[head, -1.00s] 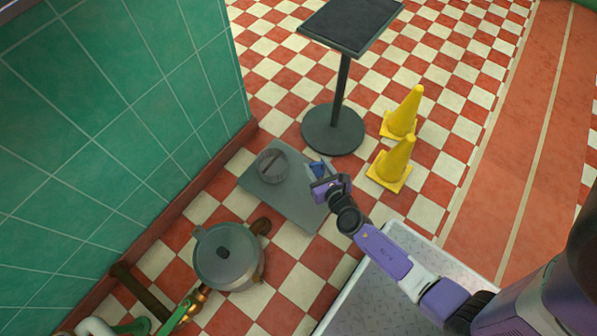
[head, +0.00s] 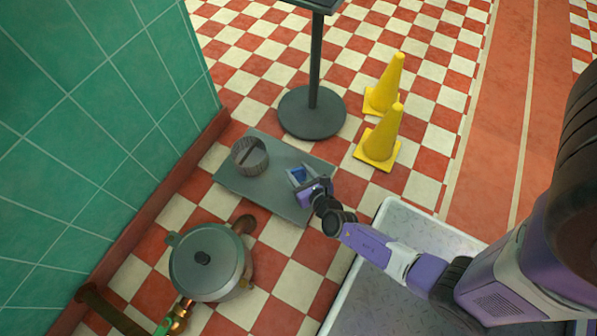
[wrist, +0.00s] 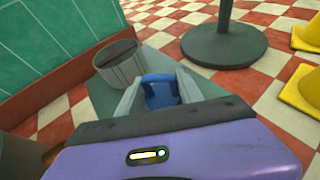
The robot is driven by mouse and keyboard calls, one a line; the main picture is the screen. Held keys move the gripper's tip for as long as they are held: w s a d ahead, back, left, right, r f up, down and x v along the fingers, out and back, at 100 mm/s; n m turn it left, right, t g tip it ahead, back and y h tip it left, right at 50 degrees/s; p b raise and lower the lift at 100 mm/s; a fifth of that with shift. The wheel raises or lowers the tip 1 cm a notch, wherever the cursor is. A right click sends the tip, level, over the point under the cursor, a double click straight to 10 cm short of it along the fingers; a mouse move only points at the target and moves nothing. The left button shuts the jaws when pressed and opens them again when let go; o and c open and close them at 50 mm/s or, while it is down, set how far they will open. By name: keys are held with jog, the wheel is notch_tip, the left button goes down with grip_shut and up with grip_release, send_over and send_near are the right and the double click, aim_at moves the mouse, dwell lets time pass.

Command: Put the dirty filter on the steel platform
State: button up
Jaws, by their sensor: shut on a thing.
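My gripper (head: 303,184) is shut on a small blue object (head: 298,173), near the right part of a flat grey plate (head: 232,182). In the wrist view the blue object (wrist: 161,90) sits between my two pale fingers. I cannot tell whether it touches the plate. A grey slotted round basket (head: 249,158) with a bar across its open top stands on the plate's left part; it looks like a filter. It also shows in the wrist view (wrist: 120,66), left of my fingers, apart from them. A pale diamond-patterned steel surface (head: 400,217) with a raised rim lies at lower right.
A grey pot with a lid (head: 205,262) stands at lower left near copper piping. A dark round pedestal base (head: 312,113) is behind the plate. Two yellow cones (head: 379,142) stand to its right. A green tiled wall (head: 95,120) bounds the left.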

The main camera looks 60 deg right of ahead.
aim_at(302, 182)
notch_tip(302, 182, down, 4)
jog(key=b, duration=0.3)
jog(key=shift+f, duration=0.1)
jog(key=o, duration=1.4)
